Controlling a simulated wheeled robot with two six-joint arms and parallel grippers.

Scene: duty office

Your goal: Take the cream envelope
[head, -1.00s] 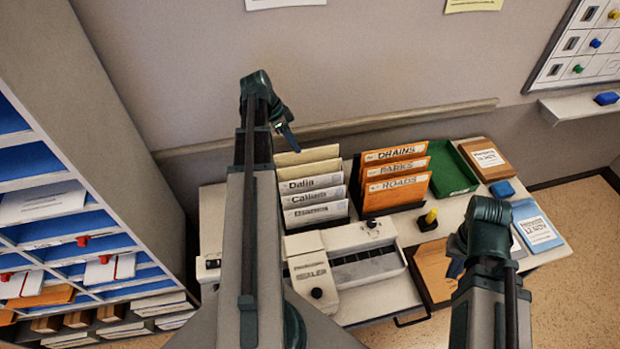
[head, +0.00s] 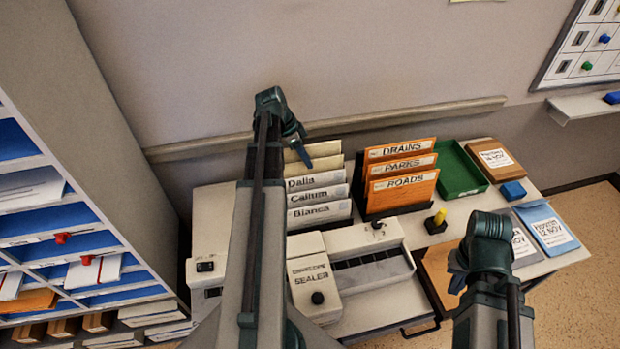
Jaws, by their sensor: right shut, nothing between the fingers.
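A rack on the white table holds upright paper pieces. Pale cream pieces (head: 324,164) stand at its back, behind white ones labelled Dalia (head: 318,180), Callum (head: 322,196) and Bianca (head: 325,213). I cannot tell which is the cream envelope. My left gripper (head: 299,150) hangs just in front of the back pieces' left end and partly hides them; whether it touches them or is open is unclear. My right gripper (head: 457,283) is shut and empty, in front of the table's right part, apart from the rack.
An envelope sealer (head: 313,282) stands in front of the rack. Orange folders (head: 403,188), a green tray (head: 464,178) and a yellow-knobbed stamp (head: 439,217) are to its right. A pigeonhole shelf (head: 112,165) with papers stands at the left. The wall has a rail (head: 370,121).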

